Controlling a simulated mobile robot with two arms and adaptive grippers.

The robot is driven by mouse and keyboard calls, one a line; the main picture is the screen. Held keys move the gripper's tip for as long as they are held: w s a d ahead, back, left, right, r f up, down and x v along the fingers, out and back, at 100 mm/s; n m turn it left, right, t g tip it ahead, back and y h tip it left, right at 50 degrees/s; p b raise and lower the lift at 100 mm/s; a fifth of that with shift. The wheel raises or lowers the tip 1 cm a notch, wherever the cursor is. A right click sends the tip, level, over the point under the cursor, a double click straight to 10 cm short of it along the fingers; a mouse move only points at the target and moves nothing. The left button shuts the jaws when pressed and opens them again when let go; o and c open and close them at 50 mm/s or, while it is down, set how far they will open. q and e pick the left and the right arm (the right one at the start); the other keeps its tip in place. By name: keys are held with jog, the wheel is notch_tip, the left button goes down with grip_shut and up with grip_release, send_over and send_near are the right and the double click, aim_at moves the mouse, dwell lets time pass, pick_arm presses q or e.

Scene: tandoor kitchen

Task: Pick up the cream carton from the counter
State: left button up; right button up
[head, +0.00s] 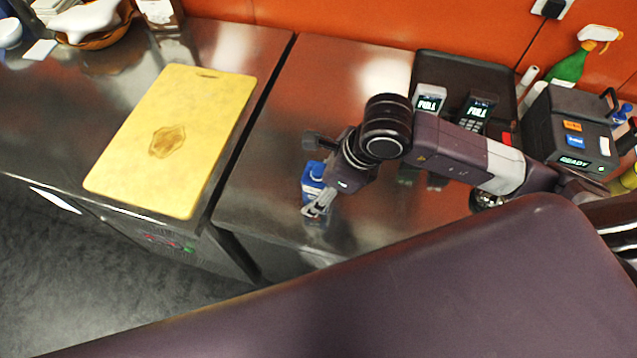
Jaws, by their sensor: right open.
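A small blue carton with a white label, which looks like the cream carton (311,184), stands near the front edge of the steel counter (270,170). My right gripper (308,176) is open, with one finger behind the carton and the other in front of it. The carton appears to lie between the fingers in this view; I cannot tell whether they touch it. Part of the carton is hidden by the gripper. My left gripper is not in view.
A yellow cutting board (195,120) lies left of the counter's seam. A dark tray with two handheld terminals (430,98), a black machine (570,130) and a green spray bottle (568,68) stand at the right. A bowl (100,38) is at the back left.

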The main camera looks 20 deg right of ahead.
jog(key=shift+f, duration=0.1)
jog(key=shift+c, duration=0.7)
jog(key=c, duration=1.4)
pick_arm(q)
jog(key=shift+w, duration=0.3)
pick_arm(e)
jog(key=shift+w, duration=0.1)
